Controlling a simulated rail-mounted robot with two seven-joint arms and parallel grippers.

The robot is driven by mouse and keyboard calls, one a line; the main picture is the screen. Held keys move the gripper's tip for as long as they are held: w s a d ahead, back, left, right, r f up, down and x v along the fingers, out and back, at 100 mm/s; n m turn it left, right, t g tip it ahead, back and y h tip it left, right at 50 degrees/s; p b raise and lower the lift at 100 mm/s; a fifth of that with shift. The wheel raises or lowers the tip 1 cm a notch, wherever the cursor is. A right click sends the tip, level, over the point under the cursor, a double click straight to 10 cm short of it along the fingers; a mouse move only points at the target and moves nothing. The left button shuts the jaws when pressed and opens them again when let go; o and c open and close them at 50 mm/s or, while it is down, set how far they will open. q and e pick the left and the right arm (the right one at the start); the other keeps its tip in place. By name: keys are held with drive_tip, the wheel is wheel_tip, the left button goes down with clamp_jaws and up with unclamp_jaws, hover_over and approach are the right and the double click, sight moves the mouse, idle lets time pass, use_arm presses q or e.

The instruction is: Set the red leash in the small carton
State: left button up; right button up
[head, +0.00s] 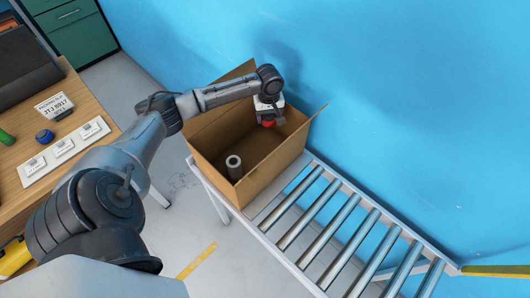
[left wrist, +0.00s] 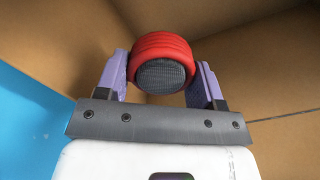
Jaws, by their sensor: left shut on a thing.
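The small carton (head: 248,184) stands open on the roller conveyor in the head view. My left gripper (head: 268,118) reaches into it from above, near the back wall, and is shut on the red leash (head: 268,124). In the left wrist view the leash (left wrist: 161,62) is a coiled red roll with a dark grey end, held between the two purple fingers of my gripper (left wrist: 162,78). The carton's brown walls (left wrist: 60,45) surround it there. I cannot tell whether the leash touches the carton's floor. My right gripper is not in view.
The roller conveyor (head: 318,215) runs to the lower right with bare rollers. A blue wall (head: 400,90) lies close behind the carton. A wooden table (head: 75,122) stands at left.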

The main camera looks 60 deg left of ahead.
use_arm(q)
drive_tip(key=b, duration=0.3)
hover_over(268, 147)
wheel_tip(268, 147, down, 12)
drive_tip(key=shift+r, duration=0.1)
drive_tip(key=shift+f+b, duration=0.7)
drive_tip(key=shift+f, duration=1.65)
drive_tip(key=shift+f, duration=0.1)
drive_tip(key=o, duration=0.9)
drive_tip(key=shift+o, duration=0.2)
wheel_tip(268, 147, up, 12)
drive_tip(key=p, duration=0.3)
drive_tip(key=shift+p, duration=0.35)
